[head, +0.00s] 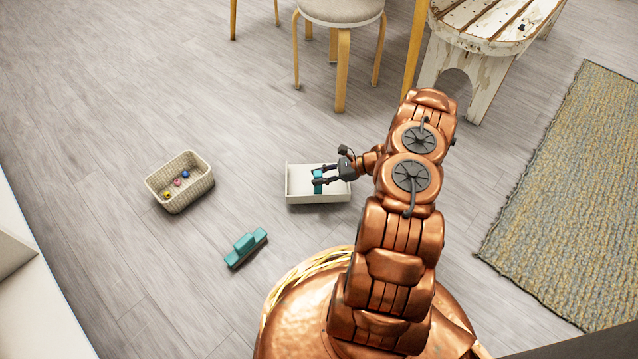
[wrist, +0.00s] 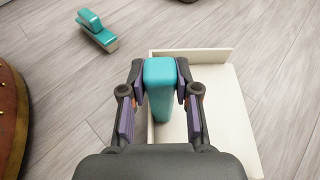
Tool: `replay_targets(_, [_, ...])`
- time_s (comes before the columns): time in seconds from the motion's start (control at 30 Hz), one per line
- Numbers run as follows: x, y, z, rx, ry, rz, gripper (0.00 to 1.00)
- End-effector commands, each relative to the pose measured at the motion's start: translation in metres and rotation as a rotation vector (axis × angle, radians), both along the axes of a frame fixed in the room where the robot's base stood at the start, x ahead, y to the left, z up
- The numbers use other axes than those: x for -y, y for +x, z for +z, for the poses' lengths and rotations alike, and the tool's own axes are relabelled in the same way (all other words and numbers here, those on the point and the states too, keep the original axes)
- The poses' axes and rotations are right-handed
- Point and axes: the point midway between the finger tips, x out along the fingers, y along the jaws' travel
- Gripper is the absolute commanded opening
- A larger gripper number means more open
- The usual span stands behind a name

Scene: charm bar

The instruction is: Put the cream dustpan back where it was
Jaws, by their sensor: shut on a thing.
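The cream dustpan (head: 300,185) is a shallow open pan with a teal grip (head: 317,181). It is at floor level or close to it in the head view; I cannot tell whether it touches the floor. In the wrist view the cream pan (wrist: 235,110) shows behind and to the right of my fingers. My gripper (head: 318,180) reaches it from the right. In the wrist view my gripper (wrist: 161,92) is shut on the teal grip (wrist: 160,75), with a finger on each side.
A teal brush (head: 246,247) lies on the floor to the lower left. A woven basket (head: 188,199) with small coloured balls stands further left. A stool (head: 341,10), a worn white bench (head: 470,40) and a rug (head: 570,190) are around. Floor between basket and dustpan is clear.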

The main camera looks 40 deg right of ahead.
Motion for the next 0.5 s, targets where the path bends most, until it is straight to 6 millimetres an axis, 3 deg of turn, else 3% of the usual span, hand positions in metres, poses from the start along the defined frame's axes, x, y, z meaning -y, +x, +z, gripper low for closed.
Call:
replay_targets(0.23, [0.000,-0.001,-0.028,0.001,0.002,0.000,0.00])
replay_targets(0.5, [0.000,0.000,-0.030,0.001,0.002,0.000,0.00])
